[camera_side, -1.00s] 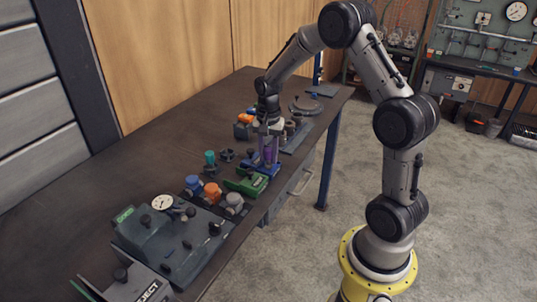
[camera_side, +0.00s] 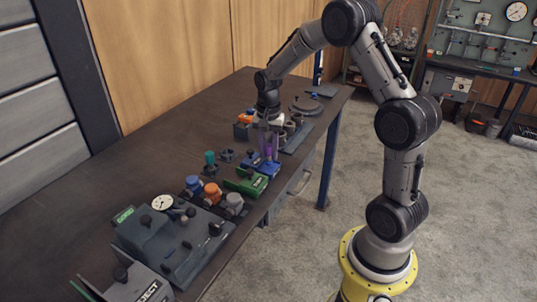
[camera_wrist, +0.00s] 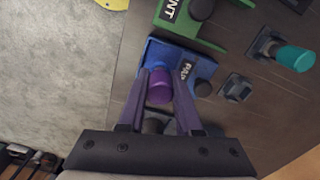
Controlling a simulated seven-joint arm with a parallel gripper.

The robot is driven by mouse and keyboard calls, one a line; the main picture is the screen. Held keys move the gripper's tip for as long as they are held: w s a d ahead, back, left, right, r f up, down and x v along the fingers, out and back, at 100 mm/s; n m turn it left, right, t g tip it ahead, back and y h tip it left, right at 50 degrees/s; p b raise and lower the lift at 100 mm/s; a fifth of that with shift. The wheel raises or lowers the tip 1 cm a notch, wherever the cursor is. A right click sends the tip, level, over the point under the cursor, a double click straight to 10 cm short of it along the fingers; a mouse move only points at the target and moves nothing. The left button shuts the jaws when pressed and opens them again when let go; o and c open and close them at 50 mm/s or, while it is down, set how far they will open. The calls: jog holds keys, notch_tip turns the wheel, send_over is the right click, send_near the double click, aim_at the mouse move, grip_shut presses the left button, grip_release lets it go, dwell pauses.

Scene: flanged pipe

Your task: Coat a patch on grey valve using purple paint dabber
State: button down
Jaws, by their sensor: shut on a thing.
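The purple paint dabber (camera_side: 267,151) stands upright at the blue holder (camera_side: 262,168) on the bench. My gripper (camera_side: 267,148) points down over it and is shut on it. In the wrist view, the dabber's purple round end (camera_wrist: 160,88) shows between the two fingers (camera_wrist: 160,82), with the blue holder (camera_wrist: 155,52) around and beyond it. I cannot tell whether the dabber is clear of the holder. The grey valve (camera_side: 235,203) is at the right end of a row of three, nearer the side camera than my gripper.
A blue valve (camera_side: 193,183) and an orange valve (camera_side: 211,193) stand beside the grey one. A green holder (camera_side: 246,183) lies between them and my gripper. A teal-topped item (camera_side: 209,158) stands to its left. A gauge block (camera_side: 165,230) is in front. The bench's left side is clear.

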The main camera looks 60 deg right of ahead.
aim_at(268, 145)
jog(key=shift+r, duration=2.7)
jog(key=shift+a, duration=0.1)
